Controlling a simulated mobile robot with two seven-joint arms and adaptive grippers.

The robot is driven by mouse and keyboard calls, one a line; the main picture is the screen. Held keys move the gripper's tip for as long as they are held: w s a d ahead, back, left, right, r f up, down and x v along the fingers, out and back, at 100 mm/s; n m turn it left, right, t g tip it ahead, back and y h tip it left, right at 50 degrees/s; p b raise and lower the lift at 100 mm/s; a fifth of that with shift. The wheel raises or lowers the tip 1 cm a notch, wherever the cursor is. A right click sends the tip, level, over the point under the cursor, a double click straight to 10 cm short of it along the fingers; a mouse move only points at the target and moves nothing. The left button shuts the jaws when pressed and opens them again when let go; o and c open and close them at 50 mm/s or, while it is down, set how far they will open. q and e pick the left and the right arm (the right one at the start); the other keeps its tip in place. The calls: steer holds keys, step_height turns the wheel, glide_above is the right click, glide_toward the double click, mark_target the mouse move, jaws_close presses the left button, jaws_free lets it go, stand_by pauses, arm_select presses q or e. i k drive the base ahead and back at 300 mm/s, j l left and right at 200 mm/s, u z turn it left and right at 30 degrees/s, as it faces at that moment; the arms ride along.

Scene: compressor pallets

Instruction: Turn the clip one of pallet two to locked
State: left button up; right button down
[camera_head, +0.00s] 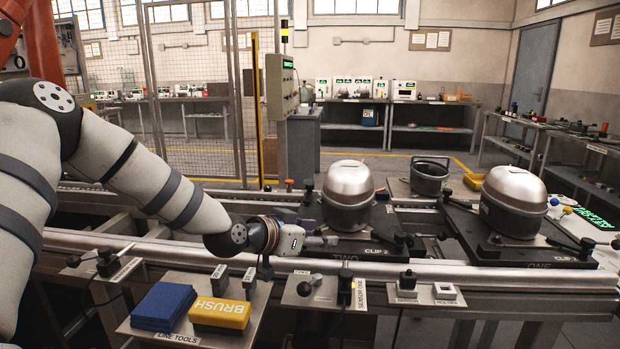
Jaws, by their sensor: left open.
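Pallet two (345,254) is a dark plate marked "TWO" on the conveyor rails, with a silver-domed compressor (348,181) upright on it. Its right front corner carries the label "CLIP 2" (377,252), with a dark clip (403,239) beside it. My left arm comes in from the left, and my left gripper (328,241) is open at the left front edge of pallet two. Clip one is not clearly made out; the gripper covers part of that corner. I cannot tell whether the fingers touch anything. My right gripper is not in view.
Pallet one (535,257) with another compressor (514,200) stands to the right.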

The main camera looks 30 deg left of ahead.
mark_target(309, 186)
steer(key=i+j, duration=0.25)
steer(key=j, duration=0.15)
steer(key=i+j, duration=0.25)
steer(key=j, duration=0.15)
steer(key=i+j, duration=0.2)
steer(key=j, duration=0.2)
